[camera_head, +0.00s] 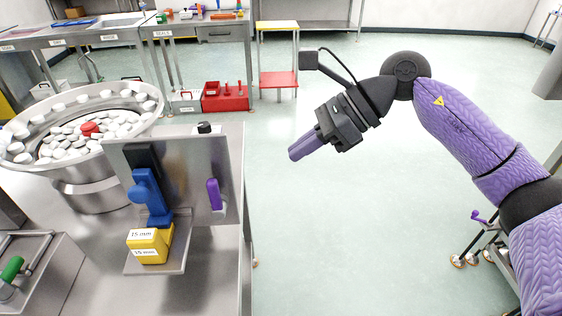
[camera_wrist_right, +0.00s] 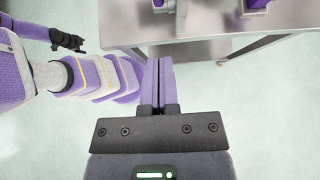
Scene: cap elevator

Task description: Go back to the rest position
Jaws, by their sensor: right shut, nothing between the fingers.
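My right gripper (camera_head: 307,145) hangs in the open air right of the steel bench, over the pale green floor. Its purple fingers are closed together with nothing between them. In the right wrist view the two purple fingers (camera_wrist_right: 158,82) lie side by side, touching. My right arm comes in from the right edge in the head view. It is clear of the bench and touches nothing that I can see. My left gripper is not in view.
A metal bowl (camera_head: 70,186) full of white caps and one red cap stands on the bench at left. A steel plate with a blue lever (camera_head: 150,195), yellow blocks (camera_head: 150,244) and a purple handle (camera_head: 214,194) is near the bench edge. A red-shelved stand (camera_head: 279,79) is behind.

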